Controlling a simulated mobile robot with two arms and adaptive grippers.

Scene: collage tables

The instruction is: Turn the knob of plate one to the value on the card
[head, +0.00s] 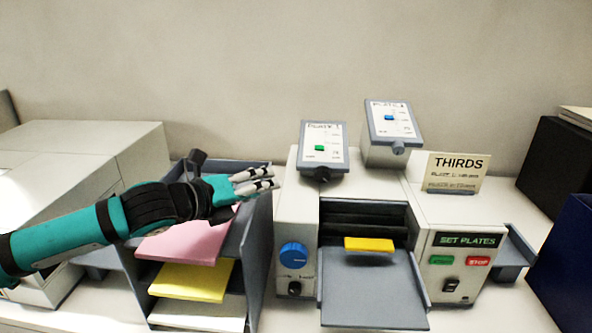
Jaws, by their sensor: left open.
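The plate one box (322,146) stands on the left top of the machine, with a green slider or marker on its white scale face. Its dark knob (322,174) is at the front lower edge. The card (456,172) stands on the machine's right top; its heading reads "THIRDS", and the smaller lines are too blurred to read surely. My left gripper (268,181) is open and empty, pointing right, to the left of and slightly below plate one's knob, apart from it. My right gripper is not in view.
A similar second plate box (391,122) with a blue marker stands to the right. The machine front has a blue dial (293,256), a grey tray (372,295) and a "SET PLATES" display (468,240). A paper rack (258,240) stands below my left arm.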

